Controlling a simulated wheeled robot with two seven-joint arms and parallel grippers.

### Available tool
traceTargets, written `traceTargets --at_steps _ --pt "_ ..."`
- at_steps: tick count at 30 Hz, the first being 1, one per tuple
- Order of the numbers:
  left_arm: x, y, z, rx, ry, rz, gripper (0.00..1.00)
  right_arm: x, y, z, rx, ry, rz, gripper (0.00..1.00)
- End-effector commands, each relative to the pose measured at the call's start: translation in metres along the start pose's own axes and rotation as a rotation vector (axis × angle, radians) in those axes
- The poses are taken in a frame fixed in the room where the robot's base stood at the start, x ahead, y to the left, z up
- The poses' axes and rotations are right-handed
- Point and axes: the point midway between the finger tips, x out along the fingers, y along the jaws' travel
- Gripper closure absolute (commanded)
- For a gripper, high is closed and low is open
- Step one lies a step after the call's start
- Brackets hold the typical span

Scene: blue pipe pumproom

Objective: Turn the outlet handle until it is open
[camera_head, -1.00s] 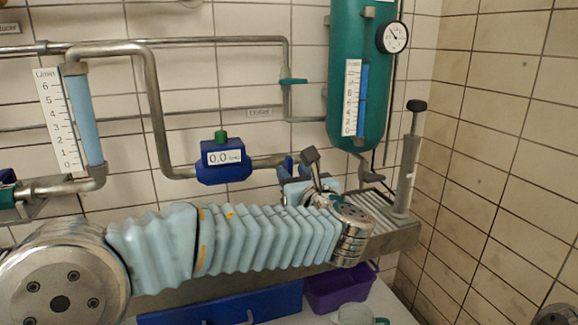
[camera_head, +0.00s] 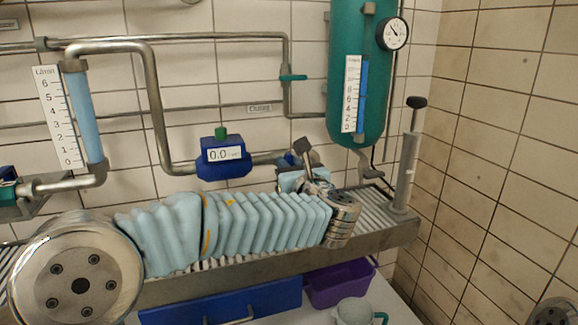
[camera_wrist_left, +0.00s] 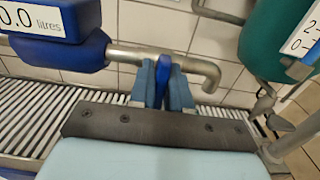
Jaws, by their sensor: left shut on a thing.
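The blue outlet handle (camera_wrist_left: 164,82) sits on the metal outlet pipe (camera_wrist_left: 200,65), just right of the blue meter in the left wrist view. It stands upright in that picture, across the pipe. My left gripper (camera_wrist_left: 163,88) has one blue-grey finger on each side of it and is shut on it. In the head view my left gripper (camera_head: 291,162) is at the pipe right of the meter, where my wrist and the small picture hide much of the handle. My right gripper is not in view.
The blue meter (camera_head: 222,158) reads 0.0. A teal tank (camera_head: 345,100) with a gauge (camera_head: 393,34) hangs right of the handle. A grated metal shelf (camera_head: 385,225) runs below, with a pump (camera_head: 408,160) standing on it. A purple bin (camera_head: 338,286) is underneath.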

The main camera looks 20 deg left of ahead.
Motion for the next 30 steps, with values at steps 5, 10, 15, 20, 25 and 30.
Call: traceTargets --at_steps 5,10,15,20,25,30 --pt "0.0 0.0 -0.002 -0.026 0.0 0.0 1.0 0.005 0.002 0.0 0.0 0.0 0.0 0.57" --pt "-0.001 0.0 -0.004 -0.101 0.001 -0.001 1.0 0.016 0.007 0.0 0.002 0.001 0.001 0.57" --pt "-0.001 0.001 -0.006 -0.226 0.0 -0.001 1.0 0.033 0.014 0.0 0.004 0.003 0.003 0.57" --pt "-0.001 0.002 -0.007 -0.375 0.0 -0.001 1.0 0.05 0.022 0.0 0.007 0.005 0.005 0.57" --pt "-0.001 0.003 -0.007 -0.537 0.001 -0.001 1.0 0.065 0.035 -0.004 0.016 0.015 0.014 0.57" --pt "-0.001 0.004 -0.008 -0.699 0.001 -0.001 1.0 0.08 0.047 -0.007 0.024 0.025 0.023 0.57"
